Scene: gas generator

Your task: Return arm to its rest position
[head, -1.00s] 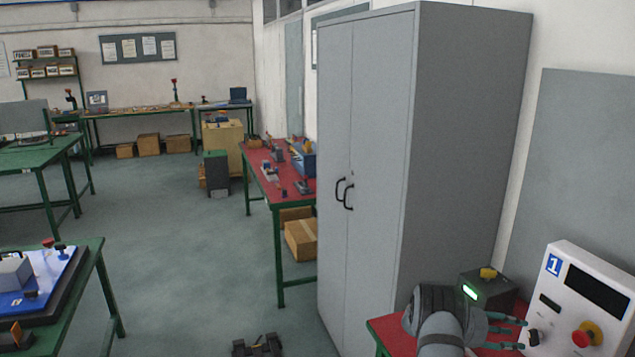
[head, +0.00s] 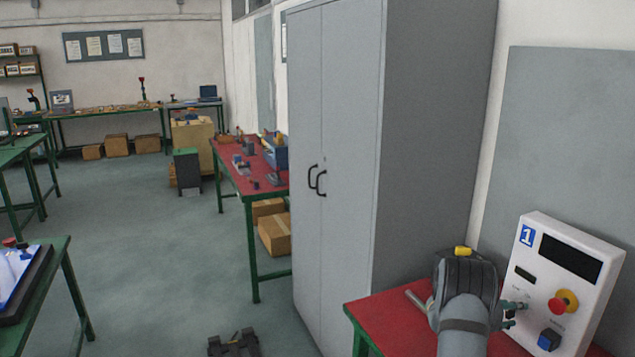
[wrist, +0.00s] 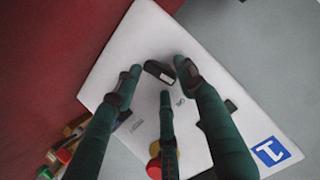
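My gripper (head: 512,312) is at the left front of a white control panel (head: 530,240) marked with a blue "1". In the wrist view its three dark green fingers (wrist: 160,88) are spread apart, with the panel (wrist: 140,40) beyond them. A black knob (wrist: 160,72) on the panel shows between the fingertips, and I see no clear contact with it. The red emergency button (head: 563,302) on a yellow base is right of my gripper; it is partly hidden behind a finger in the wrist view (wrist: 153,168). My arm hides most of a box with a yellow top (head: 463,252).
The panel stands on a red table (head: 375,312), beside a tall grey cabinet (head: 425,130). Small coloured parts (wrist: 64,155) lie at the wrist view's lower left. Open floor (head: 140,250) lies to the left.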

